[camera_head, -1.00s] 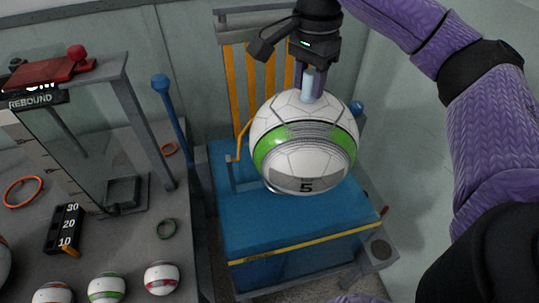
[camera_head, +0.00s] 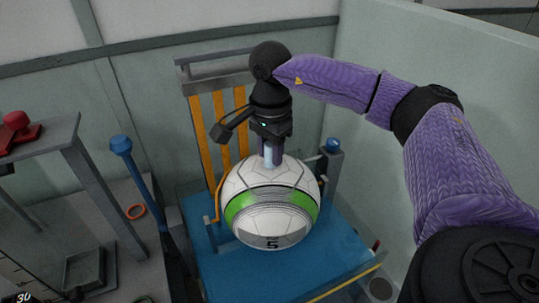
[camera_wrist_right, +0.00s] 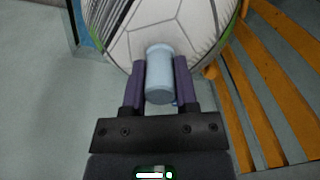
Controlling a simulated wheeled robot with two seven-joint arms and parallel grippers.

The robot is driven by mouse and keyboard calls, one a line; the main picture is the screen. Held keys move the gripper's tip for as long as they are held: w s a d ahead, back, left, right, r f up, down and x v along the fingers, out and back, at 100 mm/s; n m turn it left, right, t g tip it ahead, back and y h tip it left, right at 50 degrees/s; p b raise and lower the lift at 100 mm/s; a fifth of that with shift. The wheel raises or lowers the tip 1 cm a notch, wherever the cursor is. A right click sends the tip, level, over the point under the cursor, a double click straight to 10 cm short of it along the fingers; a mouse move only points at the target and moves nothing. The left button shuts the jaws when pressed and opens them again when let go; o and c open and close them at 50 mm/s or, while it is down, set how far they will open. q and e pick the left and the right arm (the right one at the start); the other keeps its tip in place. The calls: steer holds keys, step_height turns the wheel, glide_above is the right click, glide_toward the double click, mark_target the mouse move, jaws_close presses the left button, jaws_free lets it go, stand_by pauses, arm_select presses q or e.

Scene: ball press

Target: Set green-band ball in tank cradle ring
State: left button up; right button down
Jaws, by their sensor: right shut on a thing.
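The green-band ball (camera_head: 270,205), white with a green stripe and a "5", hangs upright from my right gripper (camera_head: 270,158). The right gripper is shut on the pale blue stem on the ball's top. In the right wrist view the stem (camera_wrist_right: 159,75) sits between the two purple fingers, and the ball (camera_wrist_right: 165,25) fills the top. The blue tank (camera_head: 225,278) is below and around the ball in the picture. The cradle ring is hidden, and I cannot tell whether the ball touches anything. My left gripper is not in view.
An orange slatted rack (camera_head: 195,125) stands behind the tank. A blue-capped post (camera_head: 140,175) is on the left, and another blue knob (camera_head: 333,146) is on the right. A grey bench (camera_head: 110,225) with a red-topped frame is at the left.

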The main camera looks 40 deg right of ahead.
steer(key=shift+f, duration=0.3)
steer(key=c, duration=0.8)
jaws_free()
steer(key=shift+f, duration=0.1)
steer(key=o, duration=0.4)
step_height(320, 180, up, 12)
steer(key=p, duration=0.3)
steer(key=shift+f, duration=0.25)
steer(key=shift+r, duration=0.45)
